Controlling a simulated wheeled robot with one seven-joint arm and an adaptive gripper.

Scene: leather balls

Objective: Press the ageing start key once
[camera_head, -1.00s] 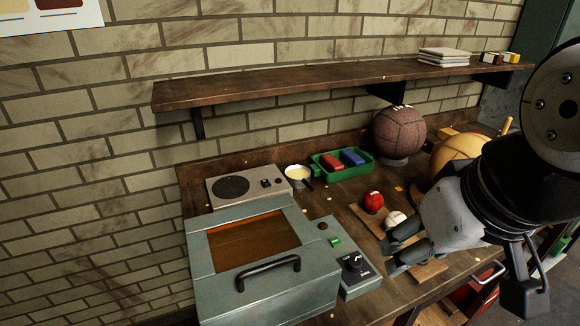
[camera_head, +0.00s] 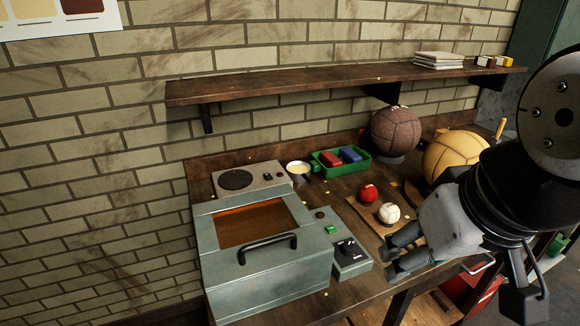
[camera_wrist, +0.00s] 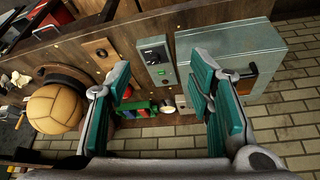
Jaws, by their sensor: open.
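The ageing box (camera_head: 265,275) is a grey-green metal cabinet with an amber window and a black handle, on the left of the bench in the head view. Its control panel (camera_head: 345,250) on the right side carries a green key (camera_head: 330,230), a dark round part above it and a black dial (camera_head: 346,249). The green key (camera_wrist: 164,83) and dial (camera_wrist: 154,56) also show in the wrist view, between my fingers. My gripper (camera_head: 392,257) is open and empty, just right of the panel in the head view. Its teal-padded fingers (camera_wrist: 168,105) are wide apart, touching nothing visible.
A green tray (camera_head: 341,170), a small pot (camera_head: 299,171), a brown ball (camera_head: 396,131) and a tan ball (camera_head: 455,155) stand behind. A shelf (camera_head: 330,85) runs above.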

